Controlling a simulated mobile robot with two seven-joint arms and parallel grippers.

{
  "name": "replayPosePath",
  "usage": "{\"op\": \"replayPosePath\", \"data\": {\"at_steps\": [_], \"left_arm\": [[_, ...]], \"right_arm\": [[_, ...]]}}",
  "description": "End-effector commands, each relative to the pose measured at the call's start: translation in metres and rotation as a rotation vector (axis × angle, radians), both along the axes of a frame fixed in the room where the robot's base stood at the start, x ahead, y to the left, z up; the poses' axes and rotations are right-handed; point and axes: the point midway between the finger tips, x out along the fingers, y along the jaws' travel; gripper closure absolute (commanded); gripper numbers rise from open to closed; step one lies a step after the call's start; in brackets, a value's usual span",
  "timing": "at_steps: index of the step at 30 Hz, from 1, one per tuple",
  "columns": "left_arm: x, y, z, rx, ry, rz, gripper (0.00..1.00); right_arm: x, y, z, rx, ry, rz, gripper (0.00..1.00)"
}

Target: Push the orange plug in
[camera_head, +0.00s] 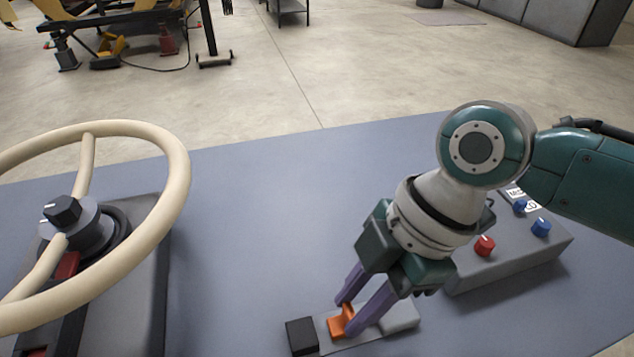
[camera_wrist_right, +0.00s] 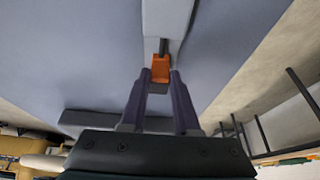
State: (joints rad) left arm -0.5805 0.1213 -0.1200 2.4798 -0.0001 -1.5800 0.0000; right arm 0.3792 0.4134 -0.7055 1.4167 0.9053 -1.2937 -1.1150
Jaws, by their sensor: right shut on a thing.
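The orange plug (camera_head: 336,326) is at the lower middle of the head view, on a low grey strip (camera_head: 362,340) between a black block (camera_head: 301,337) and a light grey block (camera_head: 401,317). My right gripper (camera_head: 345,316) points down and is shut on the orange plug, with its purple fingers on either side. In the right wrist view the orange plug (camera_wrist_right: 160,69) shows at the fingertips (camera_wrist_right: 160,78), in line with a grey block (camera_wrist_right: 167,18). How far the plug sits into either block is hard to tell. My left gripper is not in view.
A cream steering wheel (camera_head: 180,190) on a dark base (camera_head: 150,285) stands at the left of the blue-grey table (camera_head: 260,220). A grey box with red and blue knobs (camera_head: 510,260) lies right, behind my right arm. The table's middle is clear.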

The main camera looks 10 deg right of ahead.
Motion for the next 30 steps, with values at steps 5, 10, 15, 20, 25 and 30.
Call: {"op": "replayPosePath", "data": {"at_steps": [5, 10, 15, 20, 25, 30], "left_arm": [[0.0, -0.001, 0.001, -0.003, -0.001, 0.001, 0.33], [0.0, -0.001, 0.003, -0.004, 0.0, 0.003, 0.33], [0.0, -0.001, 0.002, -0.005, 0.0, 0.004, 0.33], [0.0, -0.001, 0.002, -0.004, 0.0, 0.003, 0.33], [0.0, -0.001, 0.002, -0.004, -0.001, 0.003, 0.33], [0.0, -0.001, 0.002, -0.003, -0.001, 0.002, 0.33]], "right_arm": [[-0.001, 0.015, 0.001, 0.005, 0.003, 0.002, 1.0], [-0.001, 0.036, 0.001, 0.004, 0.001, 0.001, 1.0], [-0.001, 0.036, 0.001, 0.006, 0.0, 0.001, 1.0], [-0.001, 0.036, 0.001, 0.007, 0.0, 0.001, 0.6], [-0.001, 0.035, 0.0, 0.004, 0.0, 0.0, 0.41], [-0.001, 0.035, 0.0, 0.002, 0.0, 0.0, 0.4]]}}
